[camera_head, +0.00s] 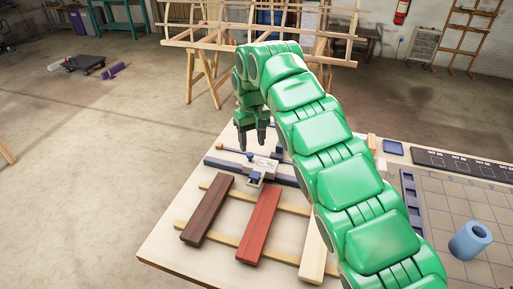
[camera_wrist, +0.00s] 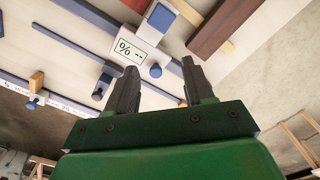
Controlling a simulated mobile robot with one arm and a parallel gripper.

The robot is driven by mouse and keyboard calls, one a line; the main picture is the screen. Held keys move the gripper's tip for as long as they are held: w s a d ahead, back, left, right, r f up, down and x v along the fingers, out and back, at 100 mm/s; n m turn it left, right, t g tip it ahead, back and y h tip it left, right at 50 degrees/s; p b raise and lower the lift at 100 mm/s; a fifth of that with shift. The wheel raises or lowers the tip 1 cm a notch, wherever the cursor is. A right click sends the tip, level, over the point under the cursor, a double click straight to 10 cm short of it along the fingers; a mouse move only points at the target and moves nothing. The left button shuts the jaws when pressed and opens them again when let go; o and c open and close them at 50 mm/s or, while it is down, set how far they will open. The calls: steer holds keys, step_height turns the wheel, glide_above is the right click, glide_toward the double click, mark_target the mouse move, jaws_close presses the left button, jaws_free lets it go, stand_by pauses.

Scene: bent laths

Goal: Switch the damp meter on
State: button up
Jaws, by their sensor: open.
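The damp meter (camera_head: 266,163) is a pale box with blue parts on the table, among blue-grey bars. In the wrist view the damp meter (camera_wrist: 146,36) shows a "% --" display, with a blue block at one end and a small round blue knob (camera_wrist: 155,70) on its side. My gripper (camera_head: 252,142) points down just above and behind the meter in the head view. In the wrist view my gripper (camera_wrist: 160,75) has its two dark fingers apart, with nothing between them. The knob appears near the left finger; I cannot tell whether they touch.
A dark brown lath (camera_head: 207,210), a red-brown lath (camera_head: 259,224) and a pale lath (camera_head: 313,250) lie across two wooden strips in front. A blue cup (camera_head: 470,240) stands on the gridded mat (camera_head: 445,205) at right. My green arm hides part of the table.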

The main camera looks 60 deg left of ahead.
steer(key=s+d+r, duration=0.2)
steer(key=d+r, duration=0.1)
steer(key=d, duration=0.4)
steer(key=shift+s+d+r, duration=0.2)
steer(key=shift+d+r, duration=0.1)
stand_by(0.8)
stand_by(0.4)
steer(key=shift+c, duration=1.4)
steer(key=shift+w+f+m+g, duration=0.15)
steer(key=shift+f+m+g, duration=0.1)
steer(key=shift+m+g, duration=0.05)
steer(key=shift+c, duration=1.1)
steer(key=f+m+g, duration=0.1)
steer(key=w+f+m+g, duration=0.1)
steer(key=m, duration=0.1)
steer(key=m+g, duration=0.1)
steer(key=shift+w+a+f+g+y, duration=0.3)
steer(key=shift+w+a+f, duration=0.05)
steer(key=shift+a+f, duration=0.05)
jaws_close()
steer(key=m+g+y, duration=0.9)
steer(key=m, duration=1.2)
glide_toward(262, 161)
steer(key=w+d+r, duration=0.3)
steer(key=r, duration=0.1)
steer(key=x, duration=1.4)
steer(key=shift+w+a, duration=0.1)
steer(key=shift+a, duration=0.1)
